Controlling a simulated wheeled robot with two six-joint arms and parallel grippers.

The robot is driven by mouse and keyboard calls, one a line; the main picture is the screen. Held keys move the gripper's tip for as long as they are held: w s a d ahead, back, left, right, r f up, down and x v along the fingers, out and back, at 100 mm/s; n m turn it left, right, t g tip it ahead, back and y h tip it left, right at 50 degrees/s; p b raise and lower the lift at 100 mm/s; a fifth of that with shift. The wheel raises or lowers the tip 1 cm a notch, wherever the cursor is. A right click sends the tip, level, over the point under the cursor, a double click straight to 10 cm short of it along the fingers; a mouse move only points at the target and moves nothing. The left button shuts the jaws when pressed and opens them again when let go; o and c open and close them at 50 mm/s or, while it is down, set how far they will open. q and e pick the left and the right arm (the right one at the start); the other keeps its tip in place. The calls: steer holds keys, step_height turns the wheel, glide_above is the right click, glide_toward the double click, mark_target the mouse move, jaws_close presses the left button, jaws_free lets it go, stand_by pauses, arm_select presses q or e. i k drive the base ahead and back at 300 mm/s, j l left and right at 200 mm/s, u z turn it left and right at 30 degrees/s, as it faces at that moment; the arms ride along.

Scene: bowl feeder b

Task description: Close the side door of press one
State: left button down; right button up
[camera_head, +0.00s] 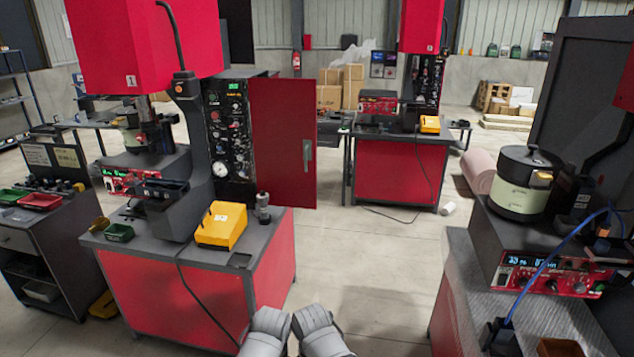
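Press one (145,50) stands at the left, with a red head marked "1" and a dark control panel (228,130) on its right side. Its side door (275,140) is a red panel standing open, swung out to the right of the control panel. A grey handle (307,157) is on the door's right part, facing me. No gripper touches the door. Only rounded grey parts of my two arms show at the bottom centre, in front of the press's red base. No gripper fingers show.
A yellow box (222,225) and a small green tray (119,232) sit on the press's table. Another red press (400,175) stands behind. A dark machine with a feeder bowl (520,182) stands at the right. Bare floor (370,260) lies between them.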

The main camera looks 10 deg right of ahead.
mark_target(283, 111)
steer(key=i+j+z, duration=0.2)
steer(key=j, duration=0.35)
steer(key=j+z, duration=0.25)
steer(key=j, duration=0.25)
steer(key=i+j+z, duration=0.2)
steer(key=j, duration=0.35)
steer(key=i+j+z, duration=0.3)
steer(key=j, duration=0.35)
steer(key=i+j+z, duration=0.15)
steer(key=j, duration=0.2)
steer(key=i+j+z, duration=0.15)
steer(key=j, duration=0.25)
steer(key=i+j, duration=0.3)
steer(key=i, duration=0.15)
steer(key=i+j, duration=0.25)
steer(key=i, duration=0.15)
steer(key=z, duration=0.05)
